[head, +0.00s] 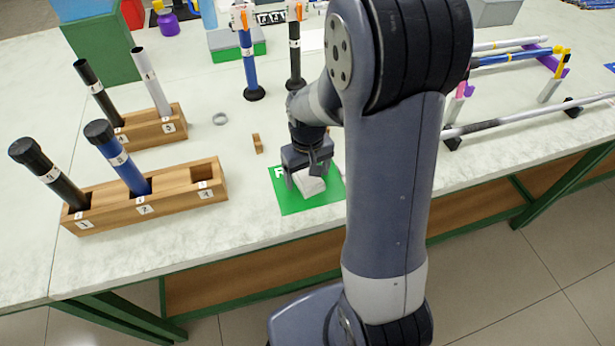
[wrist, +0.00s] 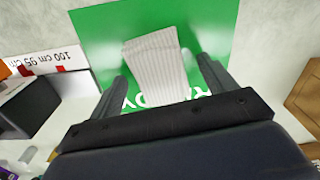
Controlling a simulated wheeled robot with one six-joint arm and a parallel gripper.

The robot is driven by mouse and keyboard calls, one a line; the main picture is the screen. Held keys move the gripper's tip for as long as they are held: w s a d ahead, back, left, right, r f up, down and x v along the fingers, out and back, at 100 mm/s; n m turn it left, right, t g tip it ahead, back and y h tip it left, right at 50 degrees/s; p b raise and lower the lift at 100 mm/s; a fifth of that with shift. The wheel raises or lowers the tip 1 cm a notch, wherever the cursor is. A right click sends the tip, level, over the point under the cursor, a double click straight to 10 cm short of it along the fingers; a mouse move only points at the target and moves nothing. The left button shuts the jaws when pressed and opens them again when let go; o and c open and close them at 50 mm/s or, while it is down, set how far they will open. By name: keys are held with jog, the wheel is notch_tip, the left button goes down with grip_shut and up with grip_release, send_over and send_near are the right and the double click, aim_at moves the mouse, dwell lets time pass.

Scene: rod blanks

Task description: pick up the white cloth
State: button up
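The white cloth (head: 311,186) lies folded on a green mat (head: 292,206) with white lettering, near the front edge of the table. In the wrist view the cloth (wrist: 155,64) is a pale striped rectangle on the green mat (wrist: 215,35). My gripper (head: 307,182) is over the cloth, pointing down. In the wrist view my gripper (wrist: 163,78) has its two fingers spread apart, one on each side of the cloth, with gaps between them and it. Part of the cloth's near end is hidden by the gripper body.
A wooden rack (head: 180,200) with dark and blue rods stands left of the mat; another rack (head: 150,132) is behind it. A small wooden block (head: 257,143) and a grey ring (head: 220,118) lie nearby. Long rods (head: 530,118) rest on supports at right.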

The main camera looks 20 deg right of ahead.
jog(key=c, duration=1)
jog(key=shift+r, duration=0.1)
jog(key=shift+c, duration=0.2)
notch_tip(320, 180, up, 10)
jog(key=shift+p, duration=0.3)
